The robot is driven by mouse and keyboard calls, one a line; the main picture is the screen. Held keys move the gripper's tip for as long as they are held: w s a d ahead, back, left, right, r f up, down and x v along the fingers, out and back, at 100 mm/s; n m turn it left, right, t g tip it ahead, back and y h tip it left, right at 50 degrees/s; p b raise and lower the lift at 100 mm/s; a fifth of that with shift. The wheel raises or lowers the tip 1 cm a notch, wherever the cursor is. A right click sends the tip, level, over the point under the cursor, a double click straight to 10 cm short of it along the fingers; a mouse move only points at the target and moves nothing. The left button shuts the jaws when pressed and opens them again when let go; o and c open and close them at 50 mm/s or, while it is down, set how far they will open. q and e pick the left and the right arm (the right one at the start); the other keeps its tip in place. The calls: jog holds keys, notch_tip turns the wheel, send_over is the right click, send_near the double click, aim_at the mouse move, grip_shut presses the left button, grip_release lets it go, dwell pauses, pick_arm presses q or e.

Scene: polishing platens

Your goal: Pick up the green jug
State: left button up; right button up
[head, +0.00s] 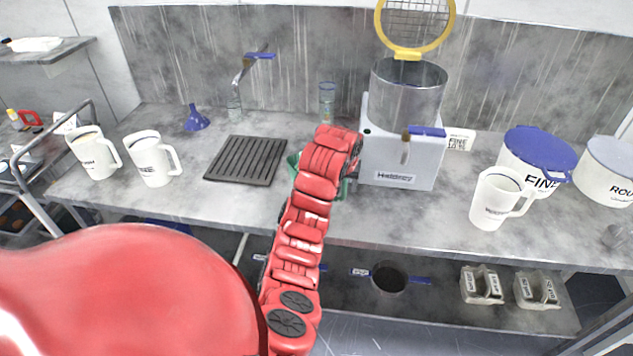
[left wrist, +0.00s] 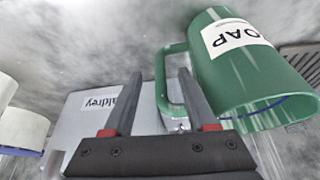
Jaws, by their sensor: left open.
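The green jug (left wrist: 250,75) is large at the right of the left wrist view, upside down in that picture, with a white label reading SOAP. Its handle (left wrist: 160,82) shows between the two fingers of my left gripper (left wrist: 160,74), which is open. I cannot tell how deep the fingers reach around the handle; they are not closed on it. In the head view my red left arm hides most of the jug, and only green bits (head: 294,162) show beside the wrist. My right gripper is not in view.
The white Haldrey machine (head: 400,160) with a metal drum (head: 408,92) stands just right of the jug. A dark slatted mat (head: 246,160) lies to its left. White jugs (head: 152,158) stand at far left, and another (head: 494,200) at right beside a blue-lidded tub (head: 540,150).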

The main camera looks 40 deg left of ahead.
aim_at(344, 188)
pick_arm(q)
jog(key=shift+f, duration=0.15)
jog(key=p+x, duration=0.2)
jog(key=x, duration=0.2)
jog(key=shift+w+a+p, duration=0.1)
jog(key=shift+p, duration=0.25)
jog(key=shift+w+f, duration=0.15)
jog(key=shift+f, duration=0.25)
grip_shut()
jog(key=shift+a, duration=0.1)
dwell(0.6)
